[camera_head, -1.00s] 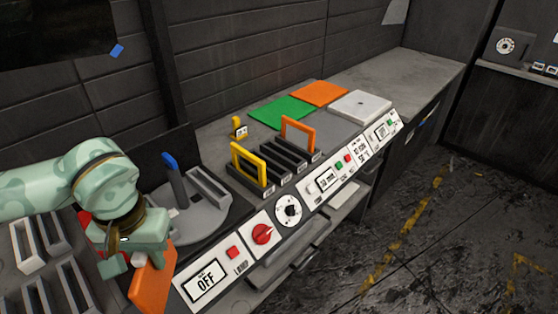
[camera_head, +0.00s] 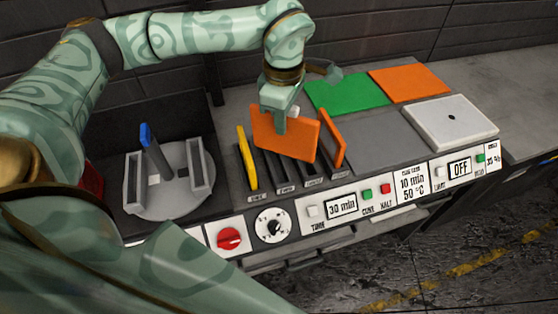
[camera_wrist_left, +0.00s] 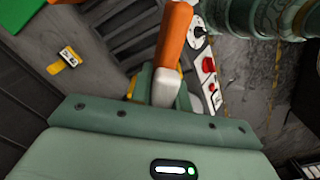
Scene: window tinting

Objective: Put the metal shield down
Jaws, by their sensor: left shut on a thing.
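My left gripper (camera_head: 281,122) is shut on the top edge of a flat orange panel (camera_head: 303,141). It holds the panel above the slotted rack (camera_head: 268,186) on the bench, and the panel hides part of the slots. I cannot tell whether the panel's lower edge touches the rack. In the left wrist view the orange panel (camera_wrist_left: 173,36) has a pale grey end between the fingers. No bare metal shield can be made out apart from it. My right gripper is out of view.
A yellow frame (camera_head: 247,158) stands at the rack's left end and an orange frame (camera_head: 333,140) at its right. A round grey stand (camera_head: 177,205) is at left. Green (camera_head: 347,93) and orange (camera_head: 409,81) sheets and a white plate (camera_head: 452,122) lie to the right.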

